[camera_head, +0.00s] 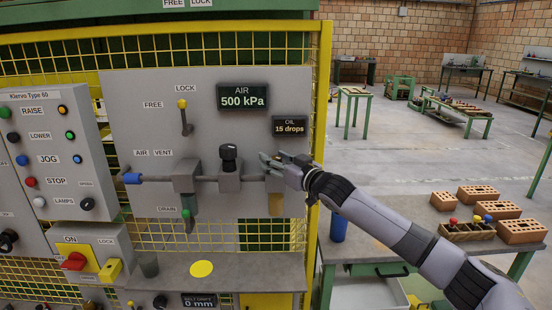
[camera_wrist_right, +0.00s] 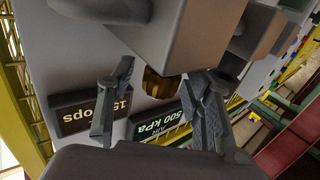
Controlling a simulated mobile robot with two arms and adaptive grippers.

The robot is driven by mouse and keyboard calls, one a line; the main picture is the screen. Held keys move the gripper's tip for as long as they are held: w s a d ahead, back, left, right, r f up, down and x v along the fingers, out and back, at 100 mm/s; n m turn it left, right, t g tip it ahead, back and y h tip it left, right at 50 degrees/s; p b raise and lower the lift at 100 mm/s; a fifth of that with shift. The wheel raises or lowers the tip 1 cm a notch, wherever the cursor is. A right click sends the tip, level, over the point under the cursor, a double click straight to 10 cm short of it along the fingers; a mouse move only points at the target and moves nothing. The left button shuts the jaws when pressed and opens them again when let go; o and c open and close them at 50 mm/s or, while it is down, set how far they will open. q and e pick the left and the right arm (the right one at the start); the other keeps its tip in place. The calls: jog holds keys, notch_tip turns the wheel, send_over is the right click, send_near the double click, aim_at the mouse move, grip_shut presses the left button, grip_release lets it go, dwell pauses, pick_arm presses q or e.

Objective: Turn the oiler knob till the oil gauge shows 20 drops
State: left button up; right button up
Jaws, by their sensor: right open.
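The oil gauge (camera_head: 290,127) on the grey panel reads 15 drops; it also shows upside down and partly covered in the right wrist view (camera_wrist_right: 78,118). The oiler's amber bowl (camera_head: 275,205) hangs below its grey block at the panel's right end. A small brass-coloured oiler knob (camera_wrist_right: 160,84) shows in the right wrist view; my gripper hides it in the head view. My right gripper (camera_head: 270,163) is at the top of the oiler. Its fingers (camera_wrist_right: 158,112) are open, one on each side of the knob, with gaps visible. My left gripper is not in view.
The air gauge (camera_head: 244,97) reads 500 kPa. The black regulator knob (camera_head: 229,152) stands just left of my right gripper. A yellow post (camera_head: 320,100) edges the panel on the right. A grey ledge (camera_head: 230,270) runs below. Bricks (camera_head: 478,195) lie on a bench at right.

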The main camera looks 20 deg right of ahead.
grip_shut()
dwell(0.6)
jog(key=shift+a+f+m+h+b, duration=0.1)
jog(key=shift+f+m+h+b, duration=0.15)
jog(key=shift+m+h+b, duration=0.5)
jog(key=m+t+h+b, duration=0.1)
jog(key=m+h+b, duration=0.2)
jog(key=h+b, duration=0.2)
jog(key=shift+a+f+h+b, duration=0.1)
jog(key=shift+h+b, duration=0.15)
jog(key=shift+b, duration=0.15)
jog(key=m+h+b, duration=0.3)
jog(key=h, duration=0.1)
jog(key=shift+g+h, duration=0.3)
jog(key=shift+r+m+g+h+b, duration=0.25)
jog(key=shift+m+g+h+b, duration=0.25)
jog(key=shift+m+h+b, duration=0.6)
jog(key=shift+d+p, duration=0.2)
jog(key=shift+p, duration=0.15)
